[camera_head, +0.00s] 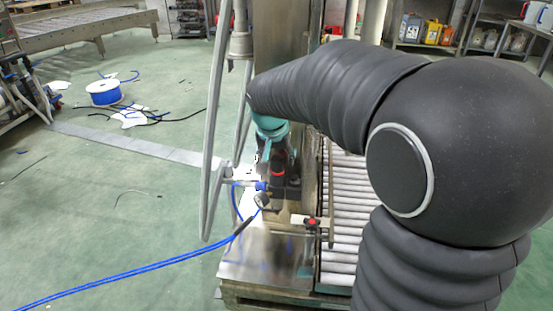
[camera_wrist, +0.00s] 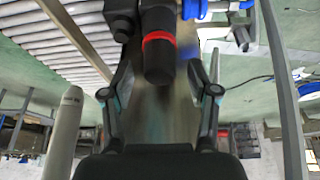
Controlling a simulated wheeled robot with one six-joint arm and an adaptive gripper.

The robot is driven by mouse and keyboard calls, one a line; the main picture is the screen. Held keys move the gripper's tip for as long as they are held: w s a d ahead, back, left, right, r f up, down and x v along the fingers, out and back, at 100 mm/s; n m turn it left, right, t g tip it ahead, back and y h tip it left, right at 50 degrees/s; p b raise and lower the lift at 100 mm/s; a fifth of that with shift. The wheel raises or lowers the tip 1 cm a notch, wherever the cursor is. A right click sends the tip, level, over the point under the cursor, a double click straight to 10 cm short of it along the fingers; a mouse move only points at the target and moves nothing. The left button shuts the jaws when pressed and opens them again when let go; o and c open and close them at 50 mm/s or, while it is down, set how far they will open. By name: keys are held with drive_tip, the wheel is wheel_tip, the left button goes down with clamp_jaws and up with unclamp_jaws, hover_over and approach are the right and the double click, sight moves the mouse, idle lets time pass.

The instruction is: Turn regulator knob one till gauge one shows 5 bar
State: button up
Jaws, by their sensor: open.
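A black regulator knob with a red ring (camera_wrist: 159,62) shows at the top middle of the wrist view. The red ring and dark body (camera_head: 278,175) also show in the head view, low on the steel column. My gripper (camera_wrist: 160,74) is open, with one finger on each side of the knob's end and a visible gap on both sides. In the head view my gripper (camera_head: 274,150) is partly hidden by my arm and blends with the dark regulator. A small round gauge-like part (camera_head: 262,199) sits by the blue fitting; its face and reading cannot be made out. No number label is legible.
A blue hose (camera_head: 140,270) runs from the fitting to the lower left. A grey tube frame (camera_head: 213,150) stands left of the column. A roller conveyor (camera_head: 342,215) lies to the right. A small red-handled valve (camera_head: 311,221) sits in front.

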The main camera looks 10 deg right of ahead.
drive_tip(key=shift+w+d+f, duration=0.1)
drive_tip(key=shift+w+f, duration=0.1)
drive_tip(key=shift+f, duration=0.35)
clamp_jaws()
